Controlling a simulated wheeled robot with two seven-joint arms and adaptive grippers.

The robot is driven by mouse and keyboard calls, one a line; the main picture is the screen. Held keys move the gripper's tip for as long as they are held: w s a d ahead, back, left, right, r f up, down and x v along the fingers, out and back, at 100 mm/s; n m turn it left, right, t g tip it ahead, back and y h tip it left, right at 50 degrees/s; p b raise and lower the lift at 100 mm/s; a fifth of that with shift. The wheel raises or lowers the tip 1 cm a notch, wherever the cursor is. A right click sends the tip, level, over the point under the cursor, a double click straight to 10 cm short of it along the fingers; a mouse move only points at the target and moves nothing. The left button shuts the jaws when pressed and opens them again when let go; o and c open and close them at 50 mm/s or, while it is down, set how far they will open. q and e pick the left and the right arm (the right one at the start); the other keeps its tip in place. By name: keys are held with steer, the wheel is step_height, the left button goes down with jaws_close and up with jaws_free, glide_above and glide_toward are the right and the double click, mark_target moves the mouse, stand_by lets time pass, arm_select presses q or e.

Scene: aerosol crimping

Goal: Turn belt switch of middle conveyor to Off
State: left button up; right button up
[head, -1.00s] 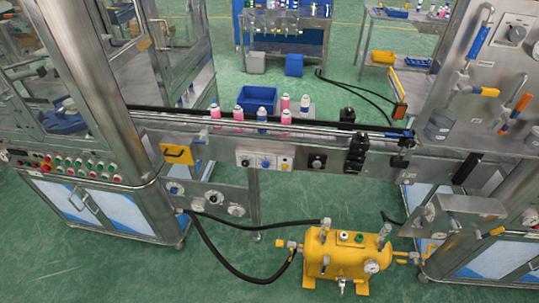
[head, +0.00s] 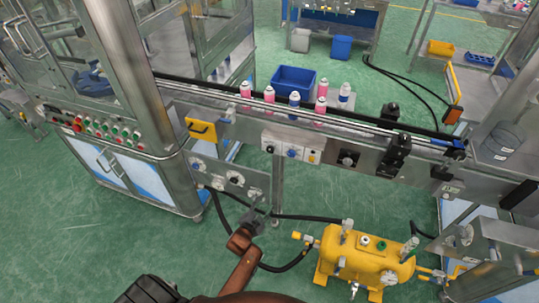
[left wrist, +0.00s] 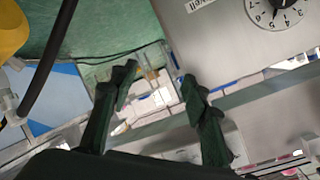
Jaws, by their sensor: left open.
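The middle conveyor (head: 400,131) runs across the head view, with bottles standing on its belt. On its front are a white control box (head: 268,143) with a blue knob (head: 292,153), and a dark panel with a black rotary knob (head: 348,159). I cannot tell which is the belt switch; labels are too small to read. My left gripper (head: 262,213) is below and left of these controls, apart from them. In the left wrist view its two dark fingers are spread with nothing held between them (left wrist: 158,88). My right gripper is not in view.
A yellow tank (head: 345,262) with hoses stands on the floor below the conveyor. A numbered dial (left wrist: 282,14) shows in the left wrist view. A glass-walled machine with buttons (head: 105,130) stands at left. A blue bin (head: 293,79) is behind the belt.

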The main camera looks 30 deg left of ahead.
mark_target(270, 151)
arm_select(q)
steer(key=w+a+r+m+t+y, duration=0.1)
steer(key=w+a+r+t, duration=0.1)
steer(key=r, duration=0.8)
steer(key=w+a+r+t+y, duration=0.1)
steer(key=w+a+r+t, duration=0.1)
steer(key=r, duration=0.8)
steer(key=x, duration=0.2)
steer(key=b+x, duration=0.1)
steer(key=x, duration=0.3)
steer(key=shift+w+r+b, duration=0.25)
steer(key=shift+r+b, duration=0.1)
steer(key=shift+b, duration=0.05)
steer(key=shift+w+a, duration=0.1)
steer(key=shift+w, duration=0.55)
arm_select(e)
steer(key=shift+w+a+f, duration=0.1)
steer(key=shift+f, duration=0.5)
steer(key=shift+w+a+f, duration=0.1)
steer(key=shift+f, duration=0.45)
arm_select(q)
steer(key=shift+c, duration=0.5)
steer(key=c, duration=1.1)
steer(key=shift+o, duration=0.2)
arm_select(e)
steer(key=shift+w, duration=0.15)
